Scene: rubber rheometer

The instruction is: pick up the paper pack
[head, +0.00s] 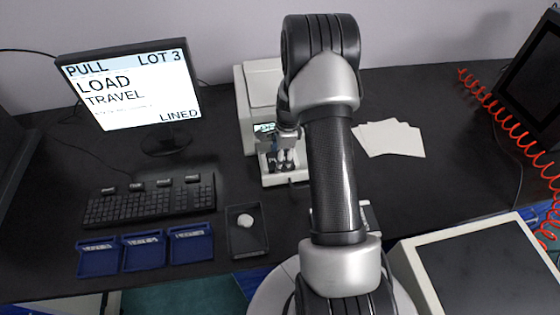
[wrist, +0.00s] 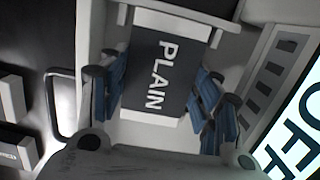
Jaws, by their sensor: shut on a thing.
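The paper pack (wrist: 158,62) is a dark block with white ends and the word PLAIN on it, seen in the wrist view. My gripper (wrist: 160,98) has its blue-padded fingers on both sides of the pack and is shut on it. In the head view my gripper (head: 284,160) points down at the front of a small white instrument (head: 262,90). The pack cannot be made out clearly there, as the gripper and arm cover that spot.
A monitor (head: 130,85) reads PULL, LOT 3, LOAD, TRAVEL, LINED. A keyboard (head: 150,199), blue trays (head: 145,265) and a dark tray (head: 235,250) with a white lump (head: 245,221) lie left. White sheets (head: 392,138) lie right of my arm. The instrument's screen (wrist: 298,130) reads OFF.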

